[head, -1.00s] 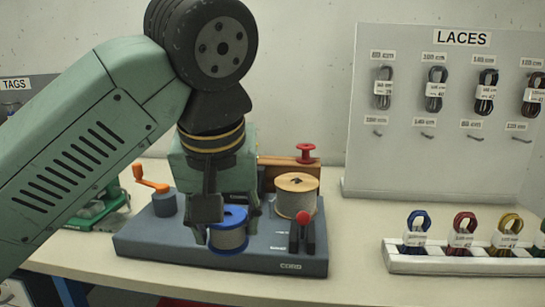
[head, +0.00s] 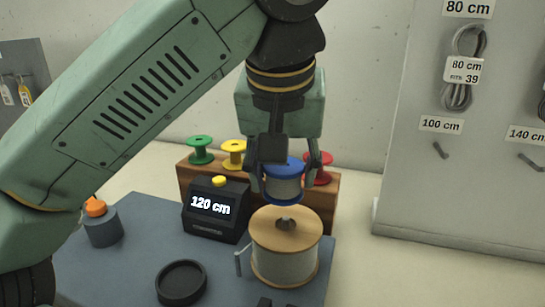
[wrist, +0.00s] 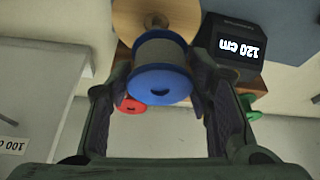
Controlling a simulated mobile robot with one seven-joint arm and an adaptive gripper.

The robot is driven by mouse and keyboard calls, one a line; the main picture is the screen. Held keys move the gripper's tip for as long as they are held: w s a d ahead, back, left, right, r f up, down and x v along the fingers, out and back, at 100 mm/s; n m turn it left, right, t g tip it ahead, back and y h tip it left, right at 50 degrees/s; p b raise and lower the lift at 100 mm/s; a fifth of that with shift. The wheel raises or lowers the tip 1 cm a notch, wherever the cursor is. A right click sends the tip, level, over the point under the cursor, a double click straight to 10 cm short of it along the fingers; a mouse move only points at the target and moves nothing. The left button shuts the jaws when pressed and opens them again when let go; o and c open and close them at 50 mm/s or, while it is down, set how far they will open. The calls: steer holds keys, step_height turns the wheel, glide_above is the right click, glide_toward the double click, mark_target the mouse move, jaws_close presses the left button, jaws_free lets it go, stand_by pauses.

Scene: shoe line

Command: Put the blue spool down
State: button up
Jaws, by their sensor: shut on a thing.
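The blue spool (head: 284,182), with blue flanges and grey cord, is in my gripper (head: 287,188). It hangs upright between the fingers, between the yellow spool (head: 234,153) and the red spool (head: 318,168) in the head view. The wooden rack (head: 328,202) is behind or below it; I cannot tell whether the spool touches it. In the wrist view the blue spool (wrist: 160,82) fills the gap between the fingers, and part of the red spool (wrist: 132,105) shows past its flange.
A large wooden-flanged cord spool (head: 287,240) stands close in front of the rack. A black counter reading 120 cm (head: 213,210) is to its left. A green spool (head: 201,148) stands at the rack's left end. A lace board (head: 410,170) rises at the right.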

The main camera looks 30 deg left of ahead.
steer(key=w+a+p, duration=0.1)
steer(key=w+a, duration=0.2)
steer(key=w, duration=0.1)
steer(key=w+a+p, duration=0.1)
steer(key=w+a, duration=0.2)
steer(key=w, duration=0.1)
steer(key=w+a+f+p, duration=0.1)
steer(key=w+a, duration=0.2)
steer(key=w, duration=0.1)
steer(key=shift+w+a+f+p, duration=0.1)
steer(key=shift+w+a+p, duration=0.1)
steer(key=shift+p, duration=0.2)
steer(key=x, duration=0.3)
steer(key=shift+s+d+f+p, duration=0.1)
steer(key=shift+s+f+p, duration=0.15)
steer(key=shift+p, duration=0.1)
steer(key=shift+f, duration=0.2)
steer(key=shift+f, duration=0.1)
steer(key=shift+f, duration=0.15)
steer(key=o, duration=1.3)
steer(key=shift+c, duration=0.2)
